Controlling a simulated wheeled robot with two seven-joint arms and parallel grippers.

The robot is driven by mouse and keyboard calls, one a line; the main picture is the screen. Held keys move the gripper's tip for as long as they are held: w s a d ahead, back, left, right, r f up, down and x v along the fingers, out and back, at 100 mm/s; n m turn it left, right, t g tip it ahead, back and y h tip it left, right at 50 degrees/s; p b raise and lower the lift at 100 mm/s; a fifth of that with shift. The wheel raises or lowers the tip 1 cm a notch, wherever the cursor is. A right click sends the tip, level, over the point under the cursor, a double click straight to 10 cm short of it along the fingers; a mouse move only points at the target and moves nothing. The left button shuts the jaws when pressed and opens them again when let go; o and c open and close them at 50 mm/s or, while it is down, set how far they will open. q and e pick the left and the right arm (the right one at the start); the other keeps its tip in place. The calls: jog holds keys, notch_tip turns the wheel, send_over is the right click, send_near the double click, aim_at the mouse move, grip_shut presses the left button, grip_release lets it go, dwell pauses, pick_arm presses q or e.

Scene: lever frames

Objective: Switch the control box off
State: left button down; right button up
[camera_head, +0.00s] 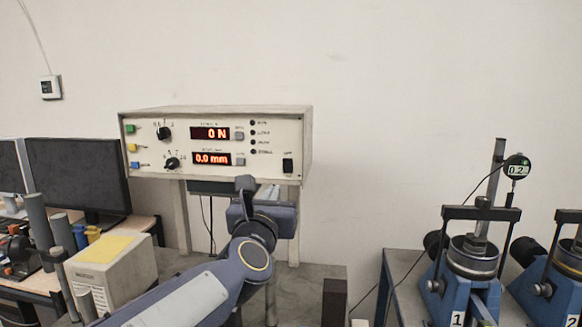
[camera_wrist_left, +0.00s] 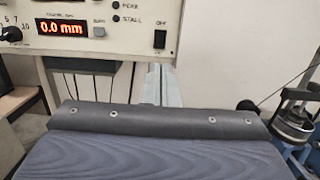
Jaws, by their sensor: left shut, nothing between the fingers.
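The control box (camera_head: 275,135) is a cream unit on a raised stand against the wall. Its two red displays are lit and read "0 N" and "0.0 mm". The black power switch (camera_head: 288,165) is at the lower right of its front panel. It also shows at the upper middle of the left wrist view (camera_wrist_left: 159,39), but which way it is tipped is too small to tell. My left gripper (camera_head: 245,184) is shut and empty, below and left of the switch in the picture, apart from it. My right gripper is not in view.
A dark monitor (camera_head: 80,178) stands at the left. A beige box with a yellow top (camera_head: 108,265) and grey cylinders are at the lower left. Blue test machines (camera_head: 462,285) stand at the right. The wall around the control box is clear.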

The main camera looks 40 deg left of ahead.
aim_at(287, 163)
pick_arm(q)
jog(key=shift+w, duration=0.1)
jog(key=p+x, duration=0.5)
jog(key=x, duration=0.7)
jog(key=shift+w+a+r, duration=0.1)
jog(key=shift+w+a, duration=0.1)
jog(key=shift+w, duration=0.05)
jog(key=shift+w+a+p, duration=0.35)
jog(key=shift+w+p, duration=0.15)
jog(key=shift+w, duration=0.05)
